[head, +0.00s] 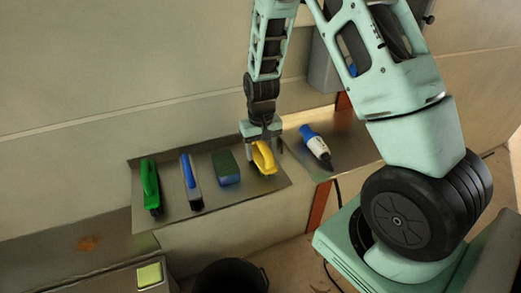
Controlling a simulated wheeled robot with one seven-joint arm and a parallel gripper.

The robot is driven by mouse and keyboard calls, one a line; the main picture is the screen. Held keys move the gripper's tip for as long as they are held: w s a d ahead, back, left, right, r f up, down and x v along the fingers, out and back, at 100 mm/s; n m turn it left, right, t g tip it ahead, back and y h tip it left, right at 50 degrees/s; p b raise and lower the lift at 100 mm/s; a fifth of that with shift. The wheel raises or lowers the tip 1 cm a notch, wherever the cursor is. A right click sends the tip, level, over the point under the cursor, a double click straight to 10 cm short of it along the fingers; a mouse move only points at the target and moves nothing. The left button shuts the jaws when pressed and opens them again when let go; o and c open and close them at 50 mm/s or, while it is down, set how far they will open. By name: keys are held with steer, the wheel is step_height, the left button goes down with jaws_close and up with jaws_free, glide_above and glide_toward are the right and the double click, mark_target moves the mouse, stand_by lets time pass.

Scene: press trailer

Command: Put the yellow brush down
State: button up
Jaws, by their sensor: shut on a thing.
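The yellow brush (264,157) is in my gripper (264,143), at the right part of a grey metal shelf (240,192). My gripper points down and is shut on the brush from above. The brush is at or just above the shelf surface; I cannot tell whether it touches. Part of its top is hidden by the gripper.
On the same shelf, left to right, are a green brush (150,186), a blue-handled brush (191,181) and a dark green and blue block (228,168). A blue and white tool (315,146) lies on the surface to the right. A black bucket (231,277) stands below.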

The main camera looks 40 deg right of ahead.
steer(key=shift+f, duration=0.25)
steer(key=shift+f, duration=0.2)
steer(key=o, duration=1)
steer(key=shift+r, duration=0.15)
